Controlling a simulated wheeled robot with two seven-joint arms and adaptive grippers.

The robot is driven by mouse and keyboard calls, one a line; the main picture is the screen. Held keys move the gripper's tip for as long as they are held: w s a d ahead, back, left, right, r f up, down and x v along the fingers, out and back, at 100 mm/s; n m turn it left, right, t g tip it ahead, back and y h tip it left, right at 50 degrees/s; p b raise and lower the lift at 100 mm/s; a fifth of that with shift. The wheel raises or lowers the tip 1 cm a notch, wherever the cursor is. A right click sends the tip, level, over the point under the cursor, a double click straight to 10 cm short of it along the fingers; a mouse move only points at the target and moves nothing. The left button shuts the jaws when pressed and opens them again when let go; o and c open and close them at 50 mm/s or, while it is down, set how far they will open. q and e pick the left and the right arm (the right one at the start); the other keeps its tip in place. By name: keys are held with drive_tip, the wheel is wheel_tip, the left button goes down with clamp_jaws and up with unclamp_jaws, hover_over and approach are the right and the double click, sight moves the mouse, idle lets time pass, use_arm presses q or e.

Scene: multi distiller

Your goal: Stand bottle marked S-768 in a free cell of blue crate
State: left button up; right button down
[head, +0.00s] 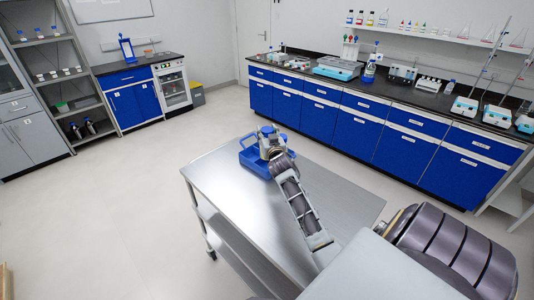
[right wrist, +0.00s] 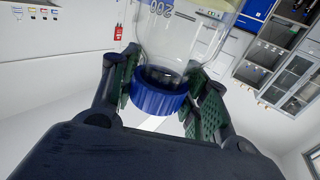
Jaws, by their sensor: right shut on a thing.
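The blue crate (head: 250,166) stands on the far end of a steel table in the head view. My right gripper (head: 272,148) is at the crate and hides much of its inside. In the right wrist view, my right gripper (right wrist: 160,100) is shut on a clear glass bottle (right wrist: 182,40) with a blue cap (right wrist: 159,98), fingers on both sides near the cap. A "200" mark on the glass appears upside down in that view. The S-768 mark does not show. I cannot tell whether the bottle is inside a cell. My left gripper is not in view.
The steel table (head: 225,190) is bare around the crate. A long blue-fronted bench (head: 365,120) with lab equipment runs along the back right wall. A grey shelf unit (head: 70,90) stands at the left. The floor between is clear.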

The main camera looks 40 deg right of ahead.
drive_tip(key=shift+f, duration=1.8)
drive_tip(key=shift+f, duration=2)
drive_tip(key=c, duration=0.7)
unclamp_jaws()
drive_tip(key=shift+c, duration=0.2)
